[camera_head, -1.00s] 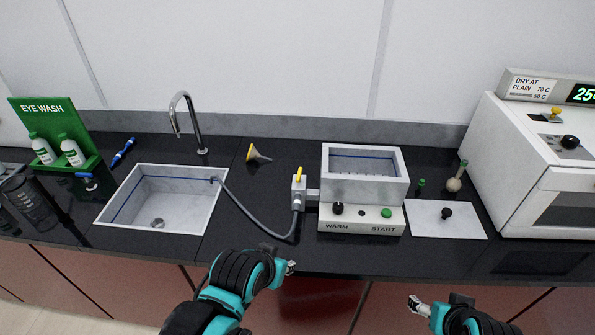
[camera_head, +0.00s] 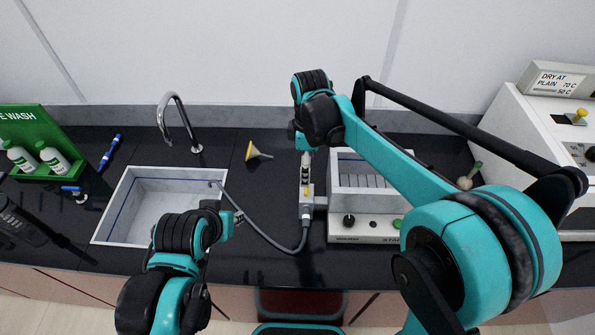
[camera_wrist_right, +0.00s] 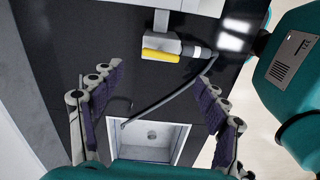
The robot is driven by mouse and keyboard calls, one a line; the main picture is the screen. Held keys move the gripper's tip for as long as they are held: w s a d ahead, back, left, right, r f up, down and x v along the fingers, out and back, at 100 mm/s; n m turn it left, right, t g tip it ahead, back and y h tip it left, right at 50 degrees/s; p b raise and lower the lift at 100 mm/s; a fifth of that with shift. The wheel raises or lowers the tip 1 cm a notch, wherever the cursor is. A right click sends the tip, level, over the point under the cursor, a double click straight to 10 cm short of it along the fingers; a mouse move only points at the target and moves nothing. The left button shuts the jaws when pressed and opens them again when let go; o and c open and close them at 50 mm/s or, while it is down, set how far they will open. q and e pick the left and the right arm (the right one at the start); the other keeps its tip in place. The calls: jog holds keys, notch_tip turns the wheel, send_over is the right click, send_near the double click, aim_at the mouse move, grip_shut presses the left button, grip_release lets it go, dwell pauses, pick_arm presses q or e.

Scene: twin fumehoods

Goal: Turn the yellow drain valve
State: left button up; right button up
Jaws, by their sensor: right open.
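The yellow drain valve (camera_head: 306,191) is on a grey block at the left side of the bath (camera_head: 375,207). A grey hose runs from the block to the sink. In the right wrist view the valve handle (camera_wrist_right: 160,56) is a yellow bar on the grey block. My right gripper (camera_head: 305,172) points down over the valve and partly hides it. In the right wrist view it is open (camera_wrist_right: 163,76), with the yellow bar beyond its fingertips; I see no contact. My left gripper (camera_head: 240,217) is by the sink's right edge, too small to read.
The sink (camera_head: 107,232) with a tap (camera_head: 194,135) is at the left. A yellow funnel (camera_head: 256,153) lies behind the hose (camera_head: 262,232). Eye wash bottles (camera_head: 53,160) stand far left. A white oven (camera_head: 520,115) is at the right, partly behind my right arm.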

aim_at(307, 189)
notch_tip(307, 189, down, 7)
jog(key=shift+d+f+b, duration=0.1)
jog(key=shift+b, duration=0.6)
jog(key=c, duration=1.1)
